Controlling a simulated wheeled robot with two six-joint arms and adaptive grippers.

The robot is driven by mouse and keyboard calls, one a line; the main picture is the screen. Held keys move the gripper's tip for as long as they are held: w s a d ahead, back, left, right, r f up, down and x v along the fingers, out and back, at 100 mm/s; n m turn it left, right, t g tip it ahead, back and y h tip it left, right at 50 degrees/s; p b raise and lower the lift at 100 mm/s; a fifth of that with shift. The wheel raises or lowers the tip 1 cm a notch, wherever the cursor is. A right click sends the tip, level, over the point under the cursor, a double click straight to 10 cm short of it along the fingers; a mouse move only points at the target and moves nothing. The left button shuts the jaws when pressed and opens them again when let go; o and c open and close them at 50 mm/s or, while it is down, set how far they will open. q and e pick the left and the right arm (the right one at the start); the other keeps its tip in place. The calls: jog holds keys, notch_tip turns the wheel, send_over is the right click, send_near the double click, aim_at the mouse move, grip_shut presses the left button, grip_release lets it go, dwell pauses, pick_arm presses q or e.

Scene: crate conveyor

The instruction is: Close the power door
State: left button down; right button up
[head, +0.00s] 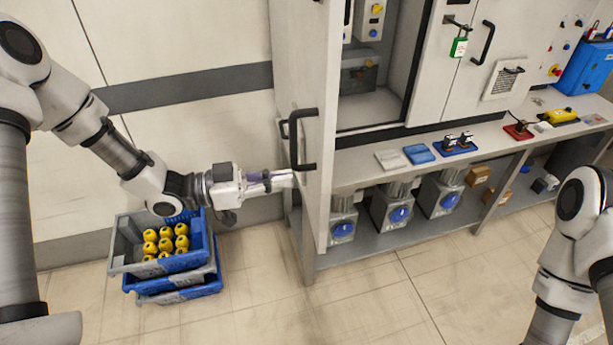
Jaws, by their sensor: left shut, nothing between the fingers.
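The power door (312,70) is a tall light-grey cabinet door with a black bar handle (301,140). It stands swung open, jutting out from the cabinet, and the cabinet opening (372,108) shows to its right. My left gripper (290,179) is shut and empty. It reaches in from the left, just below the handle, with its tips at the door's left face. I cannot tell whether the tips touch the door. My right arm shows at the right edge, but its gripper is out of the picture.
Stacked blue and grey crates (196,262) with yellow round items stand on the floor at left. A ledge (480,140) right of the door carries padlocks, blue pads and a yellow device. Grey units with blue discs (400,215) sit below. The floor in front is clear.

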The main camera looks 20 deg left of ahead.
aim_at(321, 174)
pick_arm(q)
jog(key=p+x, duration=0.1)
jog(key=x, duration=0.4)
jog(key=shift+s+d+r, duration=0.1)
jog(key=shift+d, duration=0.1)
